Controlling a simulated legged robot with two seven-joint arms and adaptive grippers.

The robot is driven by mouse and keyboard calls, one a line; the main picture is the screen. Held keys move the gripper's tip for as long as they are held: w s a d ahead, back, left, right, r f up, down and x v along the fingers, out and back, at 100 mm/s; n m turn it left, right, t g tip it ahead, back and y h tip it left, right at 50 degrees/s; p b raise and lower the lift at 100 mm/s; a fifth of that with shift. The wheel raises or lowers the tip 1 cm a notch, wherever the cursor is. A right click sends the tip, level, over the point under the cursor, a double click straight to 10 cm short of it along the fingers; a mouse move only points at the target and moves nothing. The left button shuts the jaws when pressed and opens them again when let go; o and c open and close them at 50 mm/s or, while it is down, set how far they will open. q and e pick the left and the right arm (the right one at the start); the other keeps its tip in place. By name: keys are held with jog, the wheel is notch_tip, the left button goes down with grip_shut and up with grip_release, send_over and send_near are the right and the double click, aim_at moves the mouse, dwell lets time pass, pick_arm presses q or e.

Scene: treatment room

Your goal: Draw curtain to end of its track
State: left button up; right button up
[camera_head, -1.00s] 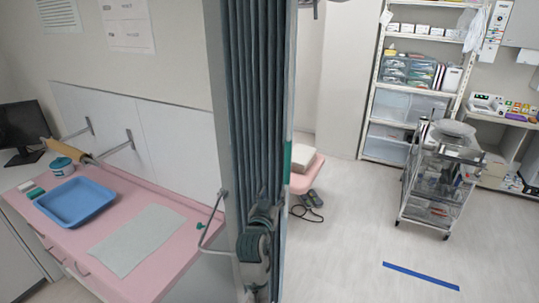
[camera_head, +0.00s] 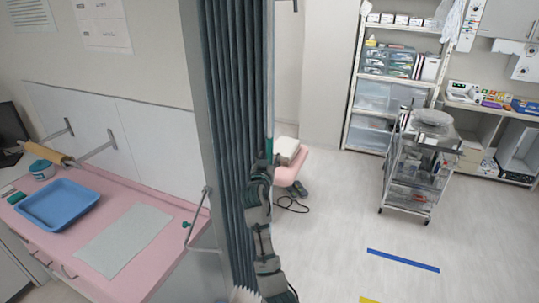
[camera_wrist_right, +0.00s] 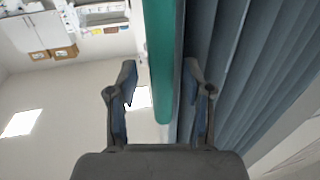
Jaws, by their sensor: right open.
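The grey-blue pleated curtain (camera_head: 232,110) hangs bunched in narrow folds in the middle of the head view. A pale edge bar with a green grip section runs down its right side. My right gripper (camera_head: 262,170) is at this edge, low on the curtain. In the right wrist view my right gripper (camera_wrist_right: 159,72) is open, with one finger on each side of the green grip section (camera_wrist_right: 163,50). The curtain folds (camera_wrist_right: 245,75) lie behind the right finger. A gap shows left of the grip; contact on the right is unclear. My left gripper is not in view.
A pink counter (camera_head: 180,235) with a blue tray (camera_head: 57,205) stands at left. A metal cart (camera_head: 415,165) and shelves (camera_head: 375,85) stand at right. Blue tape (camera_head: 403,260) and yellow tape (camera_head: 369,300) mark open floor.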

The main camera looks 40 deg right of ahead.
jog(key=shift+w+d, duration=0.45)
jog(key=shift+a+r, duration=0.1)
jog(key=shift+c, duration=1.3)
grip_shut()
